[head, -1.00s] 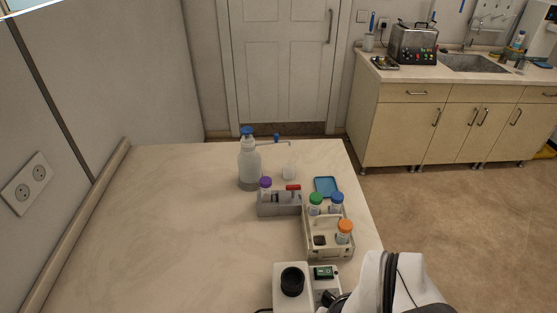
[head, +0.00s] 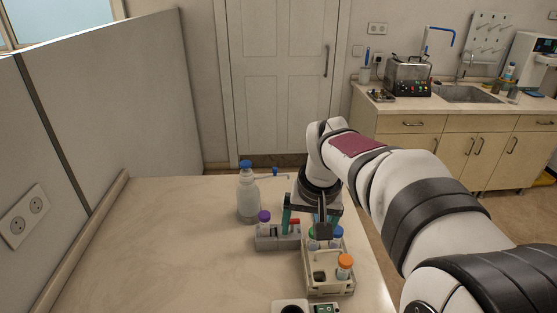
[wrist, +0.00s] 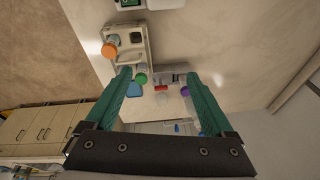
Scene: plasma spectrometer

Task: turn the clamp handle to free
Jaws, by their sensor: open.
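The clamp is a grey block (head: 268,243) on the bench, with a tube with a purple cap (head: 264,216) upright at its left end. Its red handle (head: 295,221) sits at the right end, partly hidden by my gripper in the head view. The red handle (wrist: 161,88) also shows in the wrist view, between my fingers in the picture, with the purple cap (wrist: 185,91) beside it. My gripper (wrist: 159,75) is open and empty, its teal fingers pointing down over the clamp. I cannot tell the exact height of the fingertips above the handle.
A cream rack (head: 330,286) with green, blue and orange-capped tubes (head: 345,261) stands close to the right of the clamp. A wash bottle (head: 248,202) with a blue cap stands behind it. A white device (head: 290,306) is at the front. The left bench is clear.

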